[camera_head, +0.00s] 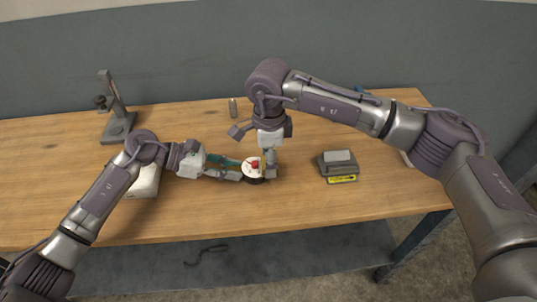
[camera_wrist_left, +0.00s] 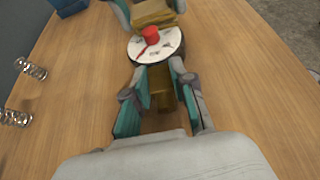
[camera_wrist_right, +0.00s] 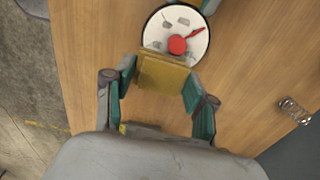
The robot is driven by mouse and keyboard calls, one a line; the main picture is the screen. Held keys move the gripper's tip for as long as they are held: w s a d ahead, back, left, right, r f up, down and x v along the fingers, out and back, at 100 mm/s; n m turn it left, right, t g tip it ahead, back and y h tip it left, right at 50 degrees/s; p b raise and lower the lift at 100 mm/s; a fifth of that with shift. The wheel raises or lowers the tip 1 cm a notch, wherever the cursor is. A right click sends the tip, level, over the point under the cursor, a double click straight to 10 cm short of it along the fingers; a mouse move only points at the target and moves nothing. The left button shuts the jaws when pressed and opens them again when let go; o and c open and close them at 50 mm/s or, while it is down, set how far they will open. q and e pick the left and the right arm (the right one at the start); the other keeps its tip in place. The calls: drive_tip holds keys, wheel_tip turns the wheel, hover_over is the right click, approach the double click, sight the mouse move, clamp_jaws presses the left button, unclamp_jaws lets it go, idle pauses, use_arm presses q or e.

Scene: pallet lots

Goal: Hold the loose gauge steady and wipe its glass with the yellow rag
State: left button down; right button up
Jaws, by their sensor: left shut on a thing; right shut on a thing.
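The gauge (camera_head: 251,165) has a round white dial with a red needle and red hub. In the left wrist view its dial (camera_wrist_left: 168,47) bears grey smudges. My left gripper (camera_head: 238,170) is shut on the gauge's brass stem (camera_wrist_left: 160,85), with the dial just beyond its fingertips. My right gripper (camera_wrist_right: 160,82) points down beside the gauge and is shut on the yellow rag (camera_wrist_right: 165,72), a folded block. The rag overlaps the dial's edge in the right wrist view; I cannot tell whether it touches the glass. In the head view the rag is mostly hidden.
A grey device with a yellow label (camera_head: 340,165) sits to the right. A dark stand (camera_head: 118,122) and a white box (camera_head: 146,181) are at the left. A small metal cylinder (camera_head: 233,107) stands behind. Coils (camera_wrist_left: 30,68) lie on the wooden bench. Its front middle is clear.

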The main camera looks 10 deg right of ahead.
use_arm(q)
drive_tip(key=shift+w, duration=0.1)
use_arm(e)
drive_tip(key=shift+w, duration=0.1)
drive_tip(key=shift+w, duration=0.75)
drive_tip(key=shift+s, duration=0.1)
drive_tip(key=shift+s, duration=0.85)
drive_tip(key=shift+w, duration=0.95)
drive_tip(key=shift+s, duration=0.15)
drive_tip(key=shift+s, duration=0.8)
drive_tip(key=shift+w, duration=0.15)
